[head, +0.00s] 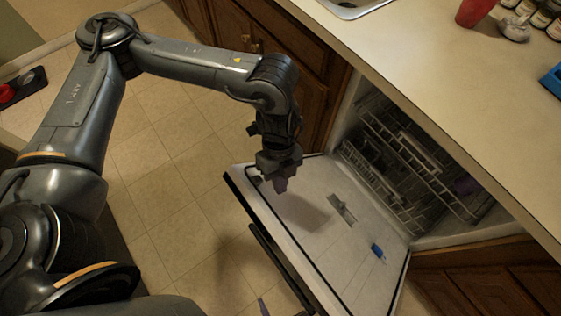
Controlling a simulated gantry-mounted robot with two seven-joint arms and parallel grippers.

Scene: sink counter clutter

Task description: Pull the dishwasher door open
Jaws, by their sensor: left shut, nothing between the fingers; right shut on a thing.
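The dishwasher door (318,222) is swung far down and open, with its white inner face up. A dark handle bar (275,262) runs along its outer side. My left gripper (281,185) is shut and empty, above the inner face near the door's upper left corner. I cannot tell whether it touches the door. Only a small tip of my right gripper (262,306) shows at the bottom edge, close to the handle bar. It is shut on the handle, though the contact is out of the picture.
Wire racks (405,165) show inside the dishwasher. The counter (450,75) above holds a red cup (474,12), jars (545,15) and a blue item (551,80). Wooden cabinets (285,45) stand beside the dishwasher. The tiled floor (165,200) left of the door is clear.

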